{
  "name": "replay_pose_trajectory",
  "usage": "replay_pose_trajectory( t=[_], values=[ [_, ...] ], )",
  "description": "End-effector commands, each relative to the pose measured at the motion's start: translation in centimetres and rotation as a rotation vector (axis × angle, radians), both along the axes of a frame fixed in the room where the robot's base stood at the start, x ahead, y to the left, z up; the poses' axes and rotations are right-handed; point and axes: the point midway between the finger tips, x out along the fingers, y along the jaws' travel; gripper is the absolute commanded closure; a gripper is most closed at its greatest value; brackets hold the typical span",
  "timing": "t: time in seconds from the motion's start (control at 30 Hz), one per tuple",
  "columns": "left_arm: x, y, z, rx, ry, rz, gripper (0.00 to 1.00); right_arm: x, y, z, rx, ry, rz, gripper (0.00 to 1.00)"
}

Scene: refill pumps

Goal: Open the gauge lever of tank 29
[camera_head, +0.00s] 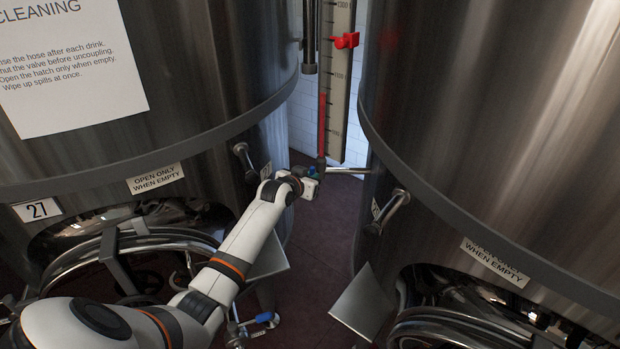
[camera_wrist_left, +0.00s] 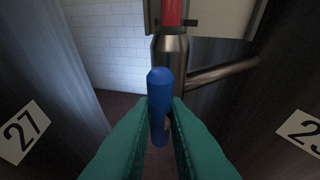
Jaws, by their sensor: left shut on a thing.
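The tank on the right (camera_head: 480,120) has a label (camera_wrist_left: 300,132) starting with 2 in the left wrist view; its last digit is cut off. A level gauge (camera_head: 338,90) with a red column stands in the gap beside this tank, and a metal pipe (camera_head: 346,171) joins its foot to the tank. The blue gauge lever (camera_wrist_left: 160,92) shows at the foot fitting (camera_wrist_left: 170,50) in the left wrist view. My left gripper (camera_head: 314,173) is shut on the lever, its green fingers (camera_wrist_left: 160,125) on either side. In the head view the hand mostly hides the lever. My right gripper is out of view.
Tank 27 (camera_head: 190,70) stands close on the left, with a metal handle (camera_head: 244,160) near my left wrist. Another handle (camera_head: 388,210) sticks out from the right tank. A red marker (camera_head: 345,41) sits on the gauge. The gap between the tanks is narrow.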

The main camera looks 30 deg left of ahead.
Motion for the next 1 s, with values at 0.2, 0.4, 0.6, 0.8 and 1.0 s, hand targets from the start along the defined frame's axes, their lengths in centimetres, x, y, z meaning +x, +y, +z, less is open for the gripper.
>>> replay_pose_trajectory(
  t=[0.2, 0.4, 0.6, 0.8, 1.0],
  values=[
    [-0.03, -0.02, -0.15, -0.025, 0.005, -0.001, 1.00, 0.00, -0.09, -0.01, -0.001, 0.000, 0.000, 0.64],
    [-0.03, -0.03, -0.15, -0.027, 0.005, 0.000, 1.00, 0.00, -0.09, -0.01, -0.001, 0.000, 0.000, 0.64],
    [-0.02, -0.03, -0.14, -0.027, 0.005, 0.000, 0.77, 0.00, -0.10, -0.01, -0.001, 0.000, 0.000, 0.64],
    [-0.01, -0.01, -0.07, -0.024, 0.003, 0.000, 0.65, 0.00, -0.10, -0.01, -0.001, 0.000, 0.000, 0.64],
    [0.02, 0.01, 0.01, -0.023, 0.002, 0.000, 0.65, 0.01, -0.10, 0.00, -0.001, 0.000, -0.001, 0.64]
  ],
)
